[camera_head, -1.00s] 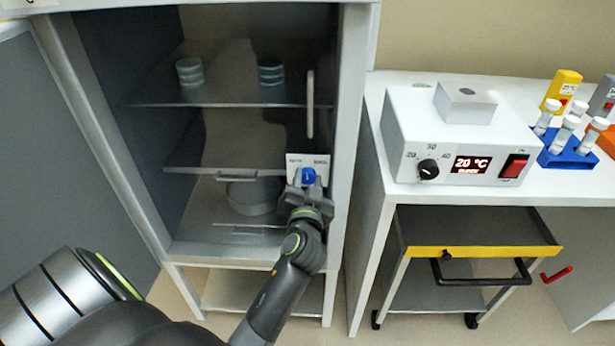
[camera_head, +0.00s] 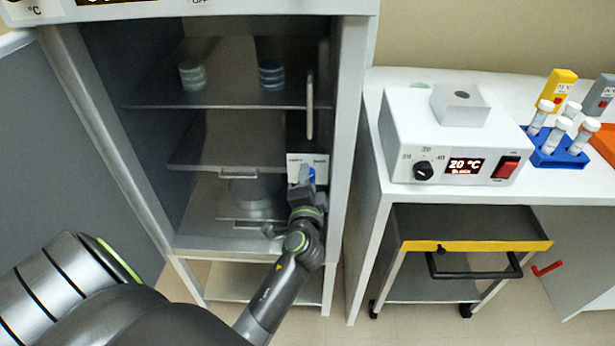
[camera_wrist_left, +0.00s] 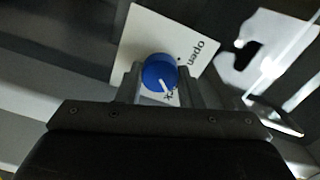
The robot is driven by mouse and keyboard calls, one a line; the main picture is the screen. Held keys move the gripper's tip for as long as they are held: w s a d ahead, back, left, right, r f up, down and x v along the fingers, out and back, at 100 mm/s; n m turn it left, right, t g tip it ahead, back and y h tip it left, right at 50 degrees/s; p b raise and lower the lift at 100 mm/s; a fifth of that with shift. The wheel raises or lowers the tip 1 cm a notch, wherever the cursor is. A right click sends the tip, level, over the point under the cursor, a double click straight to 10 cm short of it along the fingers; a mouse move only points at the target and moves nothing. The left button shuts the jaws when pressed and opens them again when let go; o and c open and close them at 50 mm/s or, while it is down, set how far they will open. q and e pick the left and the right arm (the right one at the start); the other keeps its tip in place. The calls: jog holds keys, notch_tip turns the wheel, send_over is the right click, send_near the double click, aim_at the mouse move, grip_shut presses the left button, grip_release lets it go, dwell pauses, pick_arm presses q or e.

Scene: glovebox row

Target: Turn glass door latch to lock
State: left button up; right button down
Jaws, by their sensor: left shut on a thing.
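The glass door latch is a blue knob (camera_head: 311,177) on a white label plate (camera_head: 294,168), low on the right side of the cabinet's glass door. My left gripper (camera_head: 305,183) is shut on the knob and partly covers it in the head view. In the left wrist view the blue knob (camera_wrist_left: 158,72) sits between the two fingers of the gripper (camera_wrist_left: 163,82). Its white pointer line points down and slightly right in that view, away from the word "Open" on the plate (camera_wrist_left: 140,35). The lettering near the pointer is mostly hidden. My right gripper is not in view.
A vertical door handle (camera_head: 310,105) is above the latch. Stacked dishes (camera_head: 271,74) stand on a shelf inside.

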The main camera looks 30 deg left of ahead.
pick_arm(q)
jog(key=shift+r+m, duration=0.1)
jog(key=shift+m, duration=0.3)
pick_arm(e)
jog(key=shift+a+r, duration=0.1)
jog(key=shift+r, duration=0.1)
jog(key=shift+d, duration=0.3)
pick_arm(q)
jog(key=o, duration=1)
jog(key=shift+c, duration=0.2)
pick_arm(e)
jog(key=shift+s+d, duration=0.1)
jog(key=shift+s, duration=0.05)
